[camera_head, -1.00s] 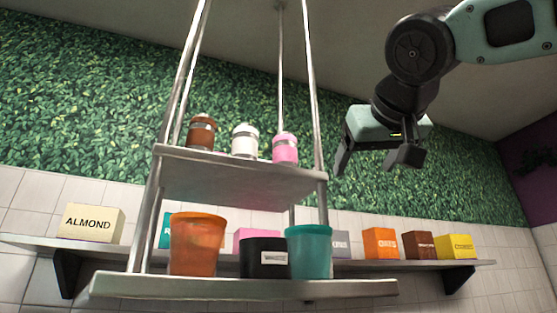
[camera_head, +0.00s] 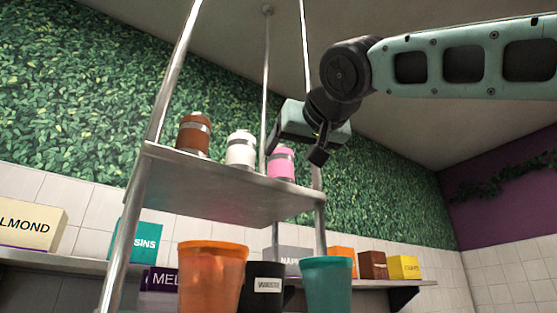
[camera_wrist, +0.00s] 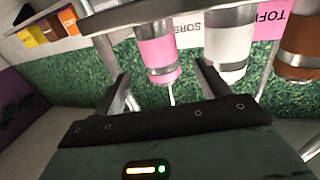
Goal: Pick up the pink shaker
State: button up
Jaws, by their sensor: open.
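The pink shaker (camera_head: 281,164) stands upright at the right end of the upper metal shelf (camera_head: 225,195), beside the white shaker (camera_head: 241,148) and the brown shaker (camera_head: 194,133). My gripper (camera_head: 292,155) is open, at the right end of that shelf, close to the pink shaker. In the wrist view the pink shaker (camera_wrist: 157,52) appears beyond and between my two spread fingers (camera_wrist: 163,88). The white shaker (camera_wrist: 230,45) lies just past the right finger there. I cannot tell whether either finger touches a shaker.
Metal poles hold the shelf; one (camera_head: 317,215) stands right beside my gripper. Below are an orange cup (camera_head: 212,275), a black container (camera_head: 265,290) and a teal cup (camera_head: 327,285). Boxes such as the yellow one (camera_head: 404,267) line the wall shelf.

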aim_at(286, 162)
jog(key=p+x, duration=0.2)
jog(key=x, duration=0.3)
jog(key=shift+w, duration=0.1)
jog(key=p+x, duration=0.3)
jog(key=p, duration=0.1)
jog(key=shift+w+a+r, duration=0.1)
jog(key=shift+w+a, duration=0.1)
jog(key=shift+w, duration=0.15)
jog(key=shift+w+a, duration=0.2)
jog(key=shift+w, duration=0.35)
jog(key=shift+c, duration=0.3)
jog(key=c, duration=1.1)
